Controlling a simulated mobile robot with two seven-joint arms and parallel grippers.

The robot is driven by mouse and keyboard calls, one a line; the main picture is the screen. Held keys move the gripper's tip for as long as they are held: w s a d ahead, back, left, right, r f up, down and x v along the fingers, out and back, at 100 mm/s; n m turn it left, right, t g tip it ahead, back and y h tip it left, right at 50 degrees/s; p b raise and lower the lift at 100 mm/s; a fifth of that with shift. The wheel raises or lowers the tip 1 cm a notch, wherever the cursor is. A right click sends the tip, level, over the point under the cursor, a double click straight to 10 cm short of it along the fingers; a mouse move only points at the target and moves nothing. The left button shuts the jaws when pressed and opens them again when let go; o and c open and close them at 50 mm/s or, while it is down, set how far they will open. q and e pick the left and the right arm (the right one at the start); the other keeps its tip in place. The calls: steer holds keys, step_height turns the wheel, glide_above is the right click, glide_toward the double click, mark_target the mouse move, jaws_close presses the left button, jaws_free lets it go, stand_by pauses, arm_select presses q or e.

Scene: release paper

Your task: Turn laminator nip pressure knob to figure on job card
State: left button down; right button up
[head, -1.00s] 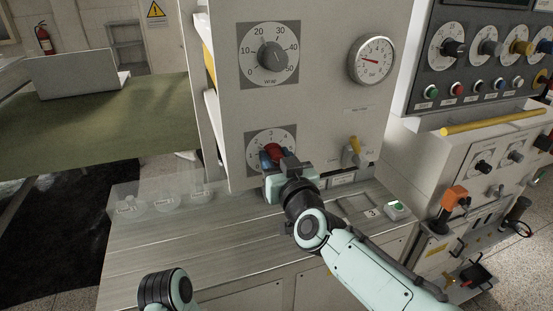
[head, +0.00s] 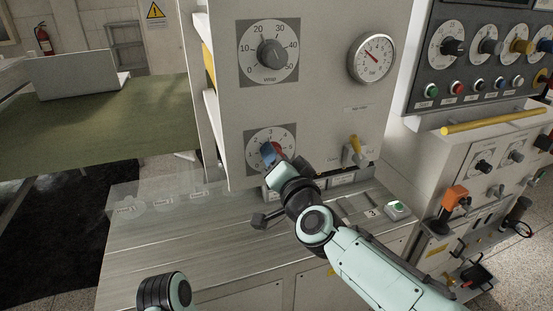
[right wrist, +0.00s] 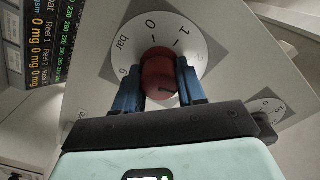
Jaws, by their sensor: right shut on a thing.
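The red pressure knob (head: 278,148) sits on a round white dial (head: 257,136) marked in bar, low on the grey machine panel. My right gripper (head: 273,153) is shut on the knob, its blue fingers on either side. In the right wrist view the red knob (right wrist: 159,68) is between both fingers, and 0, 1 and "bar" show on the dial (right wrist: 187,32). The round gauge (head: 371,57) has a red needle pointing up and left. A small label marked 3 (head: 372,212) lies on the bench. My left gripper is out of view.
Above is the grey wrap knob (head: 271,53) on its own dial. A yellow-handled lever (head: 355,146) stands close on the right. A green button box (head: 397,209) sits on the bench. Clear holders (head: 160,203) stand at the left.

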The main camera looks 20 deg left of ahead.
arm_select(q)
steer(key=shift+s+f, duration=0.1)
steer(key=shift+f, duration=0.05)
arm_select(e)
steer(key=shift+m, duration=0.9)
steer(key=o, duration=1.1)
steer(key=shift+c, duration=0.2)
steer(key=shift+s+d, duration=0.1)
steer(key=shift+s+d, duration=0.2)
steer(key=shift+s, duration=0.05)
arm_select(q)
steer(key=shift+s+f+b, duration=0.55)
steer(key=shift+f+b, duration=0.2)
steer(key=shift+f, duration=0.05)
arm_select(e)
steer(key=v, duration=1.2)
steer(key=shift+s+d, duration=0.15)
steer(key=shift+s, duration=0.05)
